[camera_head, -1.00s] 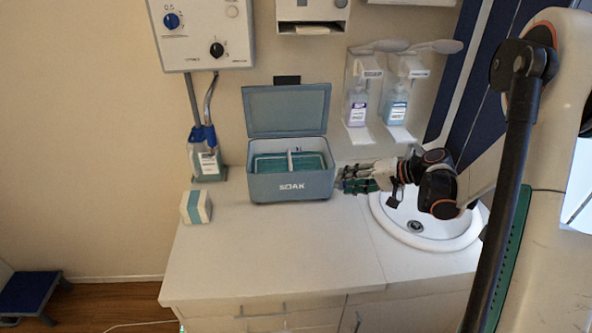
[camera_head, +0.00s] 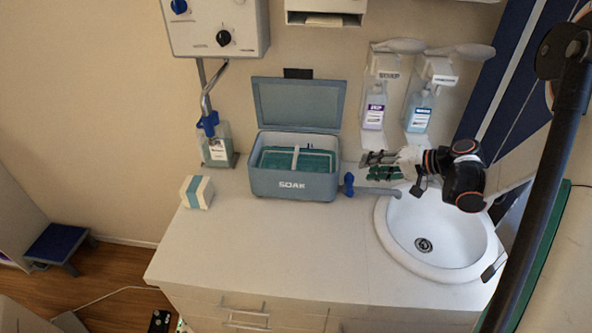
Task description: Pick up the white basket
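A grey-blue box marked SOAK (camera_head: 292,186) stands on the counter with its lid (camera_head: 298,104) up. Inside it I see a teal insert with a white divider and pale rim (camera_head: 296,158); this may be the white basket, but I cannot tell for sure, and no other white basket shows. My gripper (camera_head: 366,165) is to the right of the box, above the counter by the sink. Its fingers look apart with nothing between them, and it is not touching the box.
A white sink (camera_head: 456,222) with a tap (camera_head: 378,190) lies below and right of my gripper. Soap dispensers (camera_head: 375,105) hang on the wall behind. A small white and blue carton (camera_head: 196,192) stands left of the box. The counter front (camera_head: 270,240) is clear.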

